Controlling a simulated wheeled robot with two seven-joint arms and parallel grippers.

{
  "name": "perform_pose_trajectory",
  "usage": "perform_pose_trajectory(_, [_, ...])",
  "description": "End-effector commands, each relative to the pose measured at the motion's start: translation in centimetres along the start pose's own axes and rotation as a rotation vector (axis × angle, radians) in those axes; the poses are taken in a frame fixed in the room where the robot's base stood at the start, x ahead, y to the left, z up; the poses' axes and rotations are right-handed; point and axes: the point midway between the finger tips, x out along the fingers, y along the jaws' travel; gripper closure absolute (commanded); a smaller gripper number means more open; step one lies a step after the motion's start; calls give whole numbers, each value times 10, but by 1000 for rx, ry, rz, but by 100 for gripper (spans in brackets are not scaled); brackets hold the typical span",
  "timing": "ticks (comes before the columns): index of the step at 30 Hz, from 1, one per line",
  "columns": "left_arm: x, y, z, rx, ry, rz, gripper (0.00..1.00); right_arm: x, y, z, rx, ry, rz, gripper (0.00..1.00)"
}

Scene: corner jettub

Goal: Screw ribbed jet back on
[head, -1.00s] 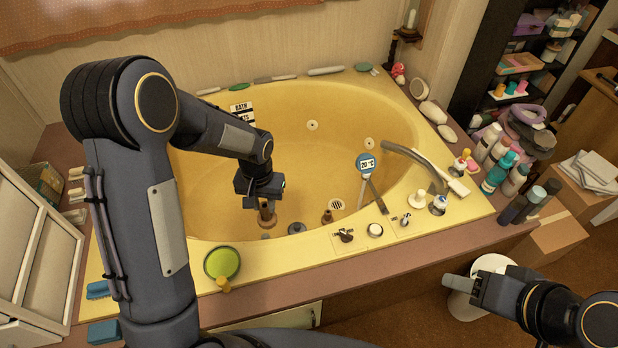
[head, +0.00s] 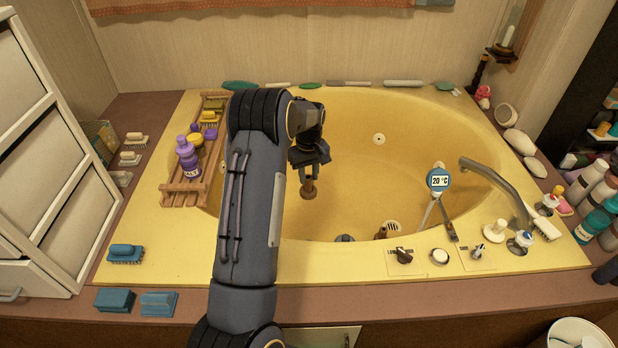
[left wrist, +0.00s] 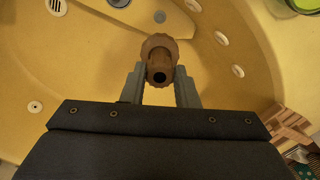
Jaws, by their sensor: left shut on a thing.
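My left gripper (head: 309,177) is shut on a brown jet (head: 309,190) and holds it over the yellow tub (head: 350,120), toward the tub's left side. In the left wrist view, the jet (left wrist: 158,48) has a ribbed, scalloped flange and a dark hole facing the camera; the fingers (left wrist: 160,84) grip its narrower body from both sides. Another brown fitting (head: 381,233) stands in the tub near the front edge. A white jet fitting (head: 379,138) is on the far tub wall. The left wrist view shows several pale wall fittings (left wrist: 221,38). My right gripper is out of view.
A wooden rack (head: 185,190) with bottles lies across the tub's left end. The tub's middle is clear.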

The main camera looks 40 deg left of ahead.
Motion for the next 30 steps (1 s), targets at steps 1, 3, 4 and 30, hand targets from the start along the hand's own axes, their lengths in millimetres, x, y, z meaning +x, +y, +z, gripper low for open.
perform_pose_trajectory(1, [-1,0,0,1,0,0,99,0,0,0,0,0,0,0])
perform_pose_trajectory(3, [-1,0,0,2,0,0,99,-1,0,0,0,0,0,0])
perform_pose_trajectory(4, [-1,0,0,3,0,0,99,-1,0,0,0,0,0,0])
perform_pose_trajectory(30, [74,0,2,12,-1,-1,99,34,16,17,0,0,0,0])
